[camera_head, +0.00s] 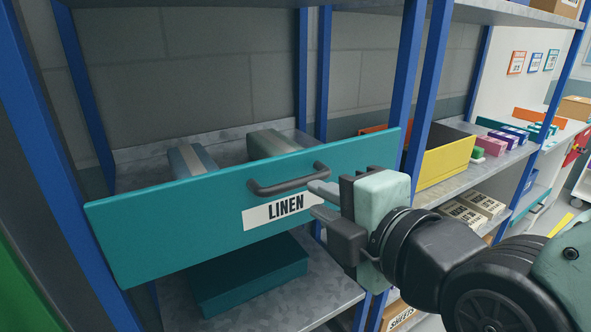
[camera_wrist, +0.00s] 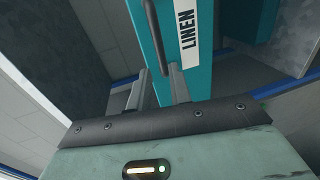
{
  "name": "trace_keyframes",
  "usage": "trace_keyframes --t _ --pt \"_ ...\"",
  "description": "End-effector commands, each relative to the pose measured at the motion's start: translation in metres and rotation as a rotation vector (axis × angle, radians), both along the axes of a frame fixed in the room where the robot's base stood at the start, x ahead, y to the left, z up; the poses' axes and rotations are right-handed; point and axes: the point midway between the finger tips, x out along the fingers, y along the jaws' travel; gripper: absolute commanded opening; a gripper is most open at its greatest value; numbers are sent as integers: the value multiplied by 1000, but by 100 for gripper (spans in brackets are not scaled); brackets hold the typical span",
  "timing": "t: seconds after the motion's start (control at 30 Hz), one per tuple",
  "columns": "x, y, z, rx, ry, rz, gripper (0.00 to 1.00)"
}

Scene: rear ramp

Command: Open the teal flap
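The teal flap (camera_head: 165,235) is a wide panel across the front of a shelf bay, with a white LINEN label (camera_head: 286,208) and a dark bar handle (camera_head: 290,182) near its upper edge. It also shows in the wrist view (camera_wrist: 200,75), with the handle (camera_wrist: 155,35) at its left edge. My gripper (camera_head: 317,198) is at the right end of the handle, close in front of the panel. In the wrist view its two fingers (camera_wrist: 158,82) are apart, and the handle's near end appears between or just beyond them. Contact with the handle cannot be told.
Folded bundles (camera_head: 192,160) lie on the shelf behind the flap. A dark teal box (camera_head: 248,275) sits on the shelf below. Blue uprights (camera_head: 425,85) stand close to the arm. A yellow panel (camera_head: 447,160) and small boxes are on the right.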

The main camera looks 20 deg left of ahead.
Motion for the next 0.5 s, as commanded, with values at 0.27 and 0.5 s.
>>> trace_keyframes --t 0.27,0.5 --pt "34 39 -10 -1 2 -2 20" --pt "53 61 -17 -1 0 -1 20"
